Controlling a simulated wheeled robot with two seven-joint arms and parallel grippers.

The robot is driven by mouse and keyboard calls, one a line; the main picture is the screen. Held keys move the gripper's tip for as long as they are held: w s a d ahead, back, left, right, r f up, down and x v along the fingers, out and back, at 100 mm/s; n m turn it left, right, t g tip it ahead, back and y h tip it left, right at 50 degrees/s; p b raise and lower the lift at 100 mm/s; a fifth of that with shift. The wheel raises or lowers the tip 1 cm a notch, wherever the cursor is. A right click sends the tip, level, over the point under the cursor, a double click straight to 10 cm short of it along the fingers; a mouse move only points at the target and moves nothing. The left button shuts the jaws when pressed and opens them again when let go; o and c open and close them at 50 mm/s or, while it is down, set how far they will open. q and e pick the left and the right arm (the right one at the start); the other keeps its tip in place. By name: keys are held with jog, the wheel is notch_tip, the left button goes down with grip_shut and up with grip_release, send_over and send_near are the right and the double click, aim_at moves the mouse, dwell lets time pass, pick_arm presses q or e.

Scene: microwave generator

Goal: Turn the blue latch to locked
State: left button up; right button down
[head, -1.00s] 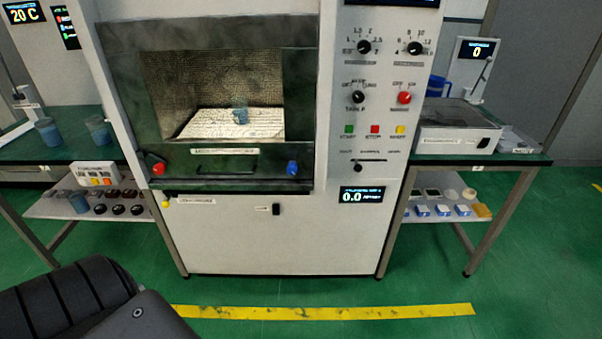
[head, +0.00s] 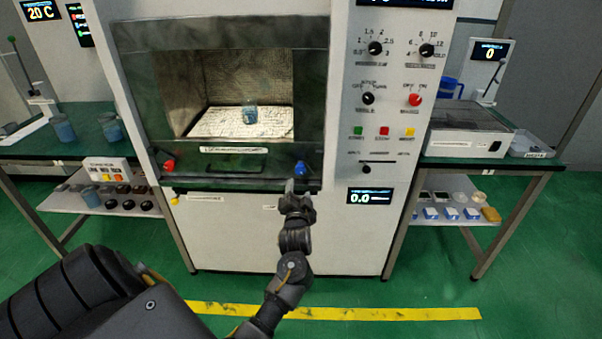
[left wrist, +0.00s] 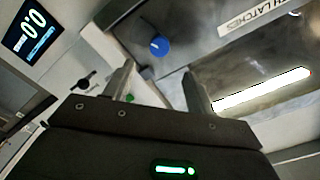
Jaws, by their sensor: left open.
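The blue latch (head: 300,168) is a round knob at the lower right of the microwave door (head: 313,100). In the left wrist view the blue latch (left wrist: 159,46) shows a pale mark on its face, ahead of the fingers and apart from them. My left gripper (head: 290,186) is just below the blue latch in the head view. In the left wrist view the left gripper (left wrist: 158,85) is open, with its two fingers apart and nothing between them. A red latch (head: 169,164) sits at the door's lower left. My right gripper is not in view.
A blue beaker (head: 249,113) stands inside the chamber behind the door. A control panel with knobs and buttons (head: 384,132) is right of the door. Side tables (head: 480,163) flank the cabinet. The green floor in front is clear apart from a yellow stripe (head: 400,313).

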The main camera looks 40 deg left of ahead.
aim_at(301, 171)
pick_arm(q)
jog(key=x, duration=1)
jog(key=shift+w+a, duration=0.25)
jog(key=shift+w, duration=0.05)
jog(key=shift+d+f, duration=0.1)
jog(key=c, duration=1)
